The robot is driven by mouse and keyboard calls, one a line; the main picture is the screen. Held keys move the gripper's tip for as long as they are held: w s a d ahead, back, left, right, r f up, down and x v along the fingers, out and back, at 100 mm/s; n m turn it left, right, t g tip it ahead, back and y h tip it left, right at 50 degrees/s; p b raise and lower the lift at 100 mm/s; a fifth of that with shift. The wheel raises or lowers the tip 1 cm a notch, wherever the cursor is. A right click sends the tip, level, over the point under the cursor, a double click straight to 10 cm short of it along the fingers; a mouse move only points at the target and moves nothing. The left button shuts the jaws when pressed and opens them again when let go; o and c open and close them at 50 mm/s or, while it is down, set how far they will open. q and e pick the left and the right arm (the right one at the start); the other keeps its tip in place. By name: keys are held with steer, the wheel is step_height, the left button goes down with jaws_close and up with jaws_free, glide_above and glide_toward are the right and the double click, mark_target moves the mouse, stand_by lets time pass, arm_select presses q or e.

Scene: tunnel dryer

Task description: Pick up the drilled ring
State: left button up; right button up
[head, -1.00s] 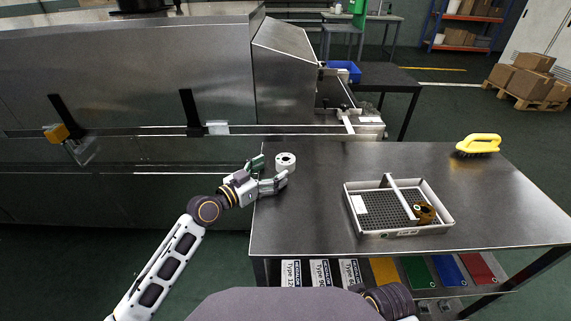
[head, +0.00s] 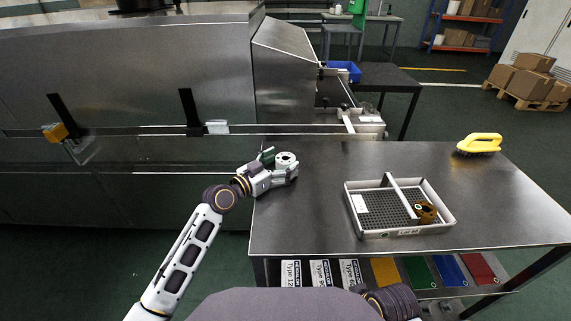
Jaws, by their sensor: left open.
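The drilled ring, a white round piece with a dark hole in its top (head: 286,158), stands on the metal table near its left edge. My left gripper (head: 281,165) is at the ring, coming from the left. Its fingers are open, with one finger in front of the ring and the other at its far left side. The near finger hides the lower part of the ring. I cannot tell whether the fingers touch it. My right gripper is not in view.
A white-rimmed tray (head: 375,233) with a grid floor and a brown part (head: 426,212) stands mid-table. A yellow-handled brush (head: 480,143) lies at the back right. The metal dryer housing (head: 130,80) borders the table at the left and back. The table (head: 310,205) is clear between gripper and tray.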

mark_target(282, 160)
arm_select(q)
steer(key=shift+w+d, duration=0.15)
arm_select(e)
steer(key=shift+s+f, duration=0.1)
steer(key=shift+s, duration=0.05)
arm_select(q)
steer(key=c, duration=1.3)
steer(key=shift+c, duration=0.2)
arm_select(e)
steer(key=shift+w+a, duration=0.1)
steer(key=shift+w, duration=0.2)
arm_select(q)
steer(key=shift+r, duration=0.25)
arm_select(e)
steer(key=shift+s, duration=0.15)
arm_select(q)
steer(key=shift+r+p, duration=0.35)
steer(key=shift+r, duration=0.25)
step_height(282, 160, up, 8)
steer(key=shift+f+p, duration=0.25)
steer(key=shift+p, duration=1)
steer(key=shift+r, duration=0.5)
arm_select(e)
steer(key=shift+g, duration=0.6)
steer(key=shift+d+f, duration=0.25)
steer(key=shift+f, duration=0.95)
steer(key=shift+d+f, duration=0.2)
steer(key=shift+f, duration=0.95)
